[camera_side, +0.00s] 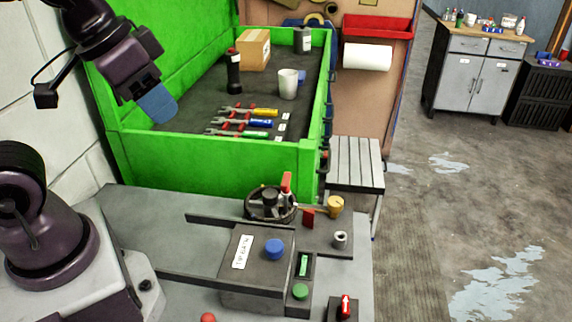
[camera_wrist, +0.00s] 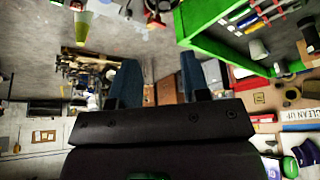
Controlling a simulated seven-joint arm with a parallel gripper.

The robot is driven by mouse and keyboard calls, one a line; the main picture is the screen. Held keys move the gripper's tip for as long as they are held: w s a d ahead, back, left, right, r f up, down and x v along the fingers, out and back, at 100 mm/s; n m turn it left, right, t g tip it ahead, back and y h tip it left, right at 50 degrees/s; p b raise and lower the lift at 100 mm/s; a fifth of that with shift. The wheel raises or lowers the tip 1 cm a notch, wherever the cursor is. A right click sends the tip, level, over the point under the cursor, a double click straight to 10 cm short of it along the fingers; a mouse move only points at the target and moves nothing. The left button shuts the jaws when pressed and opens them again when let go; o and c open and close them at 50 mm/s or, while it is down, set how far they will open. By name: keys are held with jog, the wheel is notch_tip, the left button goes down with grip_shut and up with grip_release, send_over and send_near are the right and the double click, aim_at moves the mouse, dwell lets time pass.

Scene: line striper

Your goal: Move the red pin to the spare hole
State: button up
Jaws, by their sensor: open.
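An upright red piece (camera_side: 286,182), which looks like the red pin, stands at the rim of a black handwheel (camera_side: 270,204) on the grey bench. A short grey hollow cylinder (camera_side: 340,239) stands to the right of the wheel; I cannot tell whether it is the spare hole. My gripper (camera_side: 158,104) is high at the upper left, over the green-walled tray's left side and well away from the wheel. In the wrist view, its two blue fingers (camera_wrist: 158,75) are apart with nothing held between them.
The green tray (camera_side: 210,168) behind the bench holds tools, a white cup (camera_side: 288,84), a dark bottle (camera_side: 234,72) and a cardboard box (camera_side: 254,49). A dark box with a blue button (camera_side: 275,248) stands in front.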

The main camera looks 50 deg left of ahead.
jog(key=w+d+f+n+g, duration=0.15)
jog(key=w+f+g, duration=0.35)
jog(key=w, duration=0.5)
jog(key=n, duration=0.8)
send_near(286, 178)
jog(key=shift+m, duration=0.25)
jog(key=shift+s+f, duration=0.15)
jog(key=shift+f, duration=4.55)
jog(key=shift+c, duration=0.2)
grip_shut()
